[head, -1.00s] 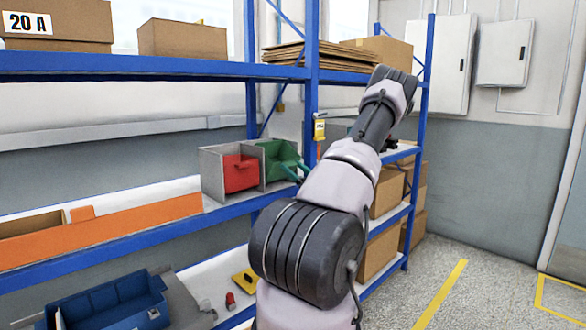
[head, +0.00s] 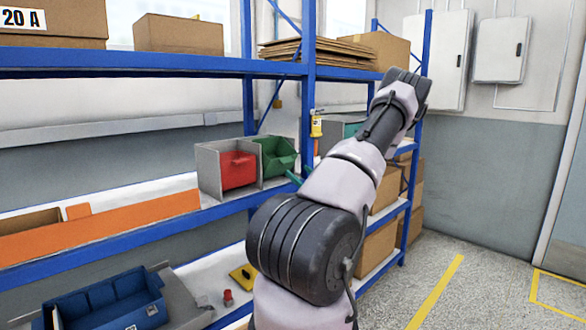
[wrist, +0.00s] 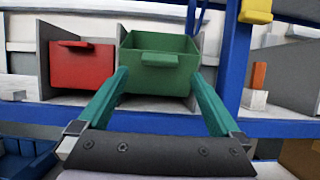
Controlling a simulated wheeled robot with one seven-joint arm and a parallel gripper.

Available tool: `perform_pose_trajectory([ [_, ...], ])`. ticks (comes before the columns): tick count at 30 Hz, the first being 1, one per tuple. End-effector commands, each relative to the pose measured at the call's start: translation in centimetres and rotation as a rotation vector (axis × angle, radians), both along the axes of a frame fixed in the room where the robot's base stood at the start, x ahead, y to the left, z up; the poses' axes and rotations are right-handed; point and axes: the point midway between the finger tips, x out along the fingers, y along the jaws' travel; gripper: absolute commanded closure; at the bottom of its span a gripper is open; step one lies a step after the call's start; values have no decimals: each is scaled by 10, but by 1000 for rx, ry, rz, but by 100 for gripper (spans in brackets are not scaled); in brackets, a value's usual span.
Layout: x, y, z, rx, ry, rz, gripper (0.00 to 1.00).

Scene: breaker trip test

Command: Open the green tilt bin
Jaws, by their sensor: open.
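The green tilt bin (head: 277,153) sits in a grey housing on the middle shelf, right of the red bin (head: 238,170). In the wrist view the green bin (wrist: 150,80) leans forward, its top opening and part of its inside showing above the front handle (wrist: 160,59). The red bin (wrist: 82,68) looks upright and closed. My gripper (wrist: 158,73) is open and empty, its two teal fingers spread to either side of the green bin's front in the picture. Contact with the bin cannot be told. In the head view my arm hides most of the gripper; only a teal finger part shows.
Blue shelf posts (head: 308,100) stand close to the right of the bins. A yellow tag (head: 316,127) hangs on one. An orange strip (head: 110,225) lies left on the same shelf; a blue tray (head: 105,300) is below. The floor at right is clear.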

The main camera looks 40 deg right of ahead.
Motion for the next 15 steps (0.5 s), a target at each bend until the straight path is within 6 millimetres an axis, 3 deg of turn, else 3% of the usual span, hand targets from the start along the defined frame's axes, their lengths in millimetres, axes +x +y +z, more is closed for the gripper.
perform_pose_trajectory([
  [6, -35, -3, -15, 2, 1, -1, 0],
  [15, -47, -3, -20, 0, 1, 1, 0],
])
